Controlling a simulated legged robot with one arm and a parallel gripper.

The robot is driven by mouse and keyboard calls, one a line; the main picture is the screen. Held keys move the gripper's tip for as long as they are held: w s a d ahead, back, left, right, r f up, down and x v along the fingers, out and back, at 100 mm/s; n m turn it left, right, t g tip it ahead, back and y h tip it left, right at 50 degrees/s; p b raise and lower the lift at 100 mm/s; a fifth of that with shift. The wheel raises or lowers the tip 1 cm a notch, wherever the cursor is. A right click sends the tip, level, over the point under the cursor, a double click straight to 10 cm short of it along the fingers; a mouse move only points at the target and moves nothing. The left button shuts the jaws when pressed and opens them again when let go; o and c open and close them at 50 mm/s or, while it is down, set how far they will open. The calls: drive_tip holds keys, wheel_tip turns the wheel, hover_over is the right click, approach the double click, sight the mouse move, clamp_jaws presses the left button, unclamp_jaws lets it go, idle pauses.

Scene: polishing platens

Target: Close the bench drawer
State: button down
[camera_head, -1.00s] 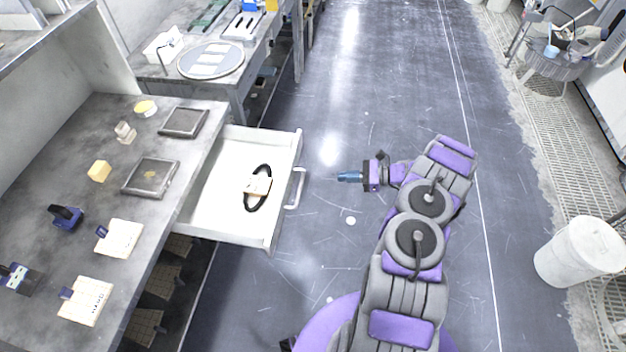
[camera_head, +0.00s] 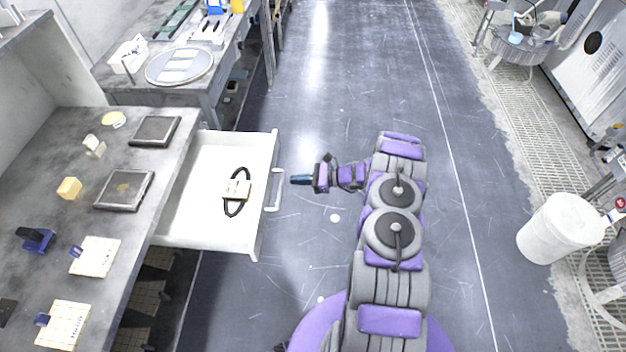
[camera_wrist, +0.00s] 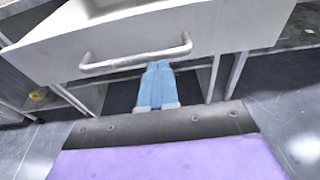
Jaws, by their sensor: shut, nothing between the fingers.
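The bench drawer (camera_head: 205,222) is white and stands pulled out from the bench toward the right in the head view. A black cord loop with a pale block (camera_head: 237,189) lies inside it. The drawer handle (camera_head: 278,190) is a pale bar on its front, and it shows in the wrist view (camera_wrist: 135,60). My gripper (camera_head: 294,180) has blue fingers, closed together and empty, just right of the handle. In the wrist view the fingertips (camera_wrist: 159,66) point at the drawer front near the right part of the handle. I cannot tell whether they touch it.
The grey bench top (camera_head: 140,215) holds dark square plates, pale blocks and a yellow block (camera_head: 69,188). A second bench with a round platen (camera_head: 180,66) stands behind. A white bin (camera_head: 560,228) is at the right.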

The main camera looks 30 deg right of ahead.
drive_tip(key=shift+x, duration=1.15)
